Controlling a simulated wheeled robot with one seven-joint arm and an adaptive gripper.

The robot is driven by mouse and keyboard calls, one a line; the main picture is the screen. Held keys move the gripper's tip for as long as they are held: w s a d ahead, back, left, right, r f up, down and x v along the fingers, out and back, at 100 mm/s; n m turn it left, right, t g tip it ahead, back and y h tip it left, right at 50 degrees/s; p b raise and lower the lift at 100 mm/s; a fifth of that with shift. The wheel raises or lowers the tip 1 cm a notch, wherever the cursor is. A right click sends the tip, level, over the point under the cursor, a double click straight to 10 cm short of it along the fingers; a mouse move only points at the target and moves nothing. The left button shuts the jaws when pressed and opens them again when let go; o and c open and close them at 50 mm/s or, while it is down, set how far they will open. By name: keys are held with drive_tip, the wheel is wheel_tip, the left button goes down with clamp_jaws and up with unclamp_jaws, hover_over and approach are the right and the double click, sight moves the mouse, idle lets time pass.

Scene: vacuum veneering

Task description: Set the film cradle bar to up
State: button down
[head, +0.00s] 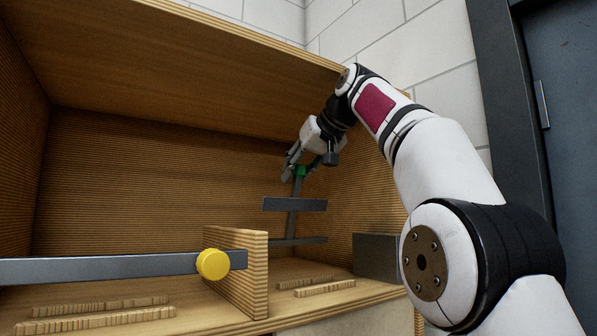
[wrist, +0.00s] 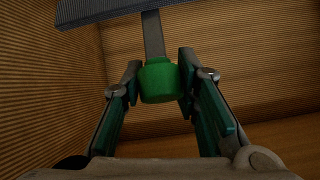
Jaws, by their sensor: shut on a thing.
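A green handle (head: 299,171) sits at the top end of a dark grey upright bar (head: 293,190) in the right part of the wooden cabinet. The bar carries a grey cross plate (head: 294,204) partway along it. My gripper (head: 301,163) comes from the upper right and is shut on the green handle. In the wrist view the handle (wrist: 160,84) sits between the two fingers, with the grey bar (wrist: 153,34) running away from it to the plate (wrist: 125,9). The fingers partly hide the handle in the head view.
A long grey bar (head: 105,268) with a yellow knob (head: 212,264) runs across the front left, by an upright wooden divider (head: 250,275). A grey block (head: 376,257) stands at the right. Low wooden strips (head: 324,288) lie on the cabinet floor. Side wall and roof are close to my arm.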

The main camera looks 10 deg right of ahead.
drive_tip(key=shift+a+f, duration=0.15)
drive_tip(key=c, duration=1.2)
unclamp_jaws()
drive_tip(key=shift+c, duration=0.2)
drive_tip(key=shift+s+r, duration=0.25)
drive_tip(key=v, duration=0.7)
drive_tip(key=shift+f, duration=0.1)
drive_tip(key=shift+c, duration=0.6)
